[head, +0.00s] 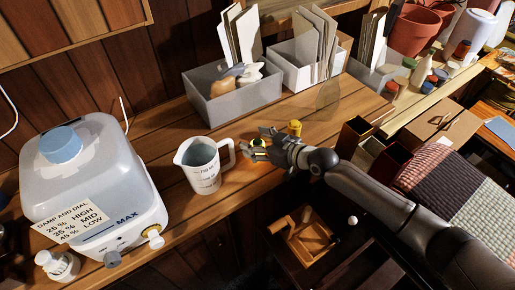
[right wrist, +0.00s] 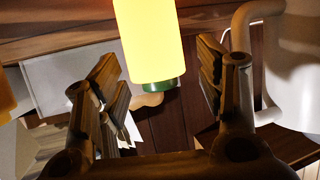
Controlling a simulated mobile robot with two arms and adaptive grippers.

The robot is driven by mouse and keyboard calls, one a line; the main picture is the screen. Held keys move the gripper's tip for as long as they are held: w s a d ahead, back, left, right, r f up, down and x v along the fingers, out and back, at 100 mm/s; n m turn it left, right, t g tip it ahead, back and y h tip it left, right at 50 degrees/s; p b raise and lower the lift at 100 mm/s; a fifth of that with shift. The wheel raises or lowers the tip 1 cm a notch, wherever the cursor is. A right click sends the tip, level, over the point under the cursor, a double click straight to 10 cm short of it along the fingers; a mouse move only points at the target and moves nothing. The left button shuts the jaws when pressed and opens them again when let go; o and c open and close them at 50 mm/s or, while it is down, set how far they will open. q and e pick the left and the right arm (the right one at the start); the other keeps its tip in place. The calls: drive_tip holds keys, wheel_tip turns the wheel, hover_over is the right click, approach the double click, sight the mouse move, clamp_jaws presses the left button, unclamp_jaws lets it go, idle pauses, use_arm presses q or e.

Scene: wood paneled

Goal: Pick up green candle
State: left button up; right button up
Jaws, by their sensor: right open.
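A short candle with a green top (head: 259,143) stands on the wooden table, just right of the measuring jug. In the right wrist view, which looks upside down, it is a bright yellow cylinder with a green end (right wrist: 150,50). My right gripper (head: 263,141) is open around or just in front of it. In the wrist view its two fingers lie on either side of the candle, with visible gaps. The candle is partly hidden by the gripper in the head view. My left gripper is not in view.
A measuring jug (head: 202,168) stands close left of the candle, its handle towards it. A yellow cylinder (head: 295,127) stands behind my gripper. Grey boxes (head: 236,103) line the back. A large white tank (head: 93,165) fills the left. Dark open boxes (head: 352,137) stand right.

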drive_tip(key=shift+c, duration=0.4)
drive_tip(key=c, duration=1.1)
